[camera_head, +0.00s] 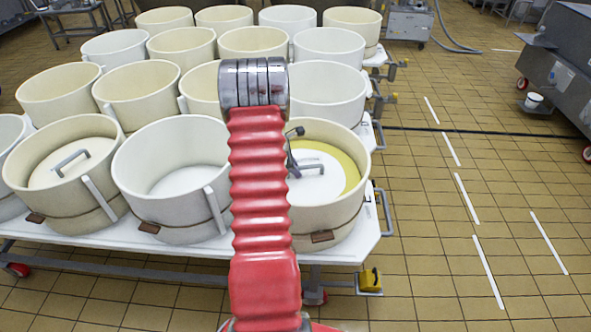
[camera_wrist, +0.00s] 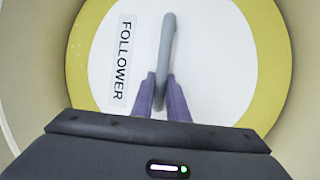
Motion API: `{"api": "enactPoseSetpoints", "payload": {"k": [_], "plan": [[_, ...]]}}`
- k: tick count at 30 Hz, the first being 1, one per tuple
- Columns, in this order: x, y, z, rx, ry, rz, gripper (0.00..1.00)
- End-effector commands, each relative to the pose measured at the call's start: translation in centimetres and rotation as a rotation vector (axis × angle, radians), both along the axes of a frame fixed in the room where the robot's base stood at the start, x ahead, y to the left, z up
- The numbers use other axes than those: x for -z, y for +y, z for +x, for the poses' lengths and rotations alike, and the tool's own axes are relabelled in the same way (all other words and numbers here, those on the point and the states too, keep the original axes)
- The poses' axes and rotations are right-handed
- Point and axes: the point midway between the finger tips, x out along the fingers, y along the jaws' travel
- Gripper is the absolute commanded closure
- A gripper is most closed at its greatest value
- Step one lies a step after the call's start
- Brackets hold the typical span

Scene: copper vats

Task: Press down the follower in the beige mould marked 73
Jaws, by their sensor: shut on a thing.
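The follower is a white disc (camera_wrist: 220,60) with a "FOLLOWER" label and a grey bar handle (camera_wrist: 167,45). It lies inside a beige mould (camera_head: 345,212) at the front right of the table, with yellow (camera_wrist: 268,70) showing around the disc. My gripper (camera_wrist: 160,108) is over the disc, its two purple fingers shut on the near end of the handle. In the head view the follower (camera_head: 312,162) is partly hidden by my red arm. No number 73 is readable on the mould in either view.
Several beige and white moulds crowd the white table, including a white one (camera_head: 170,165) just left and a beige one with a handled lid (camera_head: 65,165). Open tiled floor (camera_head: 440,240) lies to the right. Grey machinery (camera_head: 565,70) stands at the far right.

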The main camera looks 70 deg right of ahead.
Motion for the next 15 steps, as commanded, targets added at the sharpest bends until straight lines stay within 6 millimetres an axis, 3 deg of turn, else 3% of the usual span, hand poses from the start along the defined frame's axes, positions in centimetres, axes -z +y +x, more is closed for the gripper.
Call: {"api": "enactPoseSetpoints", "payload": {"k": [10,11,15], "plan": [[0.32,0.42,-0.18,0.003,0.003,0.011,1.0],[0.31,0.42,-0.19,0.003,0.003,0.011,0.84],[0.21,0.36,-0.15,0.003,0.004,0.009,0.74]]}}
